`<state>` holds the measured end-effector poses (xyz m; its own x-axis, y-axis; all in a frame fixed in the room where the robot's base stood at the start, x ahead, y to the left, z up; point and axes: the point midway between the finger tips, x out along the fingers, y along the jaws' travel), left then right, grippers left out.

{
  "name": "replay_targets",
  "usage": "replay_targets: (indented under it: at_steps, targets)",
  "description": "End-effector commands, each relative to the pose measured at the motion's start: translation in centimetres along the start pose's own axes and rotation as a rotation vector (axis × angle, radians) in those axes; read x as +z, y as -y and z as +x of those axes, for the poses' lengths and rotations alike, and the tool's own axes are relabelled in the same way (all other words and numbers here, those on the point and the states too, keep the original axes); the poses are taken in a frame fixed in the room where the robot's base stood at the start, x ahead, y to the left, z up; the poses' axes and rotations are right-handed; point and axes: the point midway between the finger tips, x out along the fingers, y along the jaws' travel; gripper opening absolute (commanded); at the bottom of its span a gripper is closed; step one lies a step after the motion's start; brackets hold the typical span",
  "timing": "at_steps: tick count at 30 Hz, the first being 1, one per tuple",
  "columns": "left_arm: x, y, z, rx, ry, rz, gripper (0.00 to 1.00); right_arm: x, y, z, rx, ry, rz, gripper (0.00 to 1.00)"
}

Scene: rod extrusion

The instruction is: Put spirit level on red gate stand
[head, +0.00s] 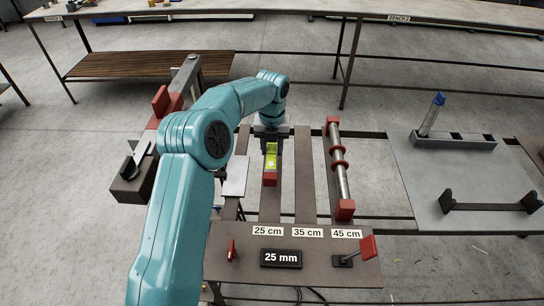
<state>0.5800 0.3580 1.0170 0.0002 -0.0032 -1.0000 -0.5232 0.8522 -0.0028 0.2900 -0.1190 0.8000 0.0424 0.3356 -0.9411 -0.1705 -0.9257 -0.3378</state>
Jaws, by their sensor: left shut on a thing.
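My left gripper (271,131) is shut on the upper end of the spirit level, a short yellow-green bar (271,157). The level hangs over the 25 cm lane of the brown bench. A red block (270,180) shows at its near end; I cannot tell whether it belongs to the level or is separate. No part is clearly recognisable as the red gate stand; a red upright piece (160,101) stands on the machine at left, partly behind my arm. My right gripper is out of view.
A steel rod (341,165) with red rings and red end blocks lies along the 45 cm lane. A red-handled lever (367,247) and a "25 mm" plate (281,258) sit at the bench front. A grey table (415,185) with a holder stands right.

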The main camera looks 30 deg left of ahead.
Motion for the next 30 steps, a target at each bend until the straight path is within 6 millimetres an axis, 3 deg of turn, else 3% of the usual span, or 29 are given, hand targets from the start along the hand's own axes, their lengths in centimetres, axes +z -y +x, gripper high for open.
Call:
replay_targets:
  at_steps: [9,21,22,23,24,30]
  targets:
    - [0.0,0.0,4.1,0.001,-0.001,0.0,0.0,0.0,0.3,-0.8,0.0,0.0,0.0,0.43]
    - [0.0,0.0,4.8,0.0,0.001,0.0,0.0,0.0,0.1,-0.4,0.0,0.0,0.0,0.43]
    - [0.0,0.0,4.8,0.0,0.0,0.0,0.48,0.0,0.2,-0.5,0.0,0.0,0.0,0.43]
    - [0.0,0.0,4.8,0.0,0.0,0.0,0.57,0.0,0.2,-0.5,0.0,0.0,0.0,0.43]
    - [0.0,0.0,4.8,0.0,0.0,0.0,0.63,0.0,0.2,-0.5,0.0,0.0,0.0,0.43]
    - [0.0,0.0,4.7,0.0,0.0,0.0,0.63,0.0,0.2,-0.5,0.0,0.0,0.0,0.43]
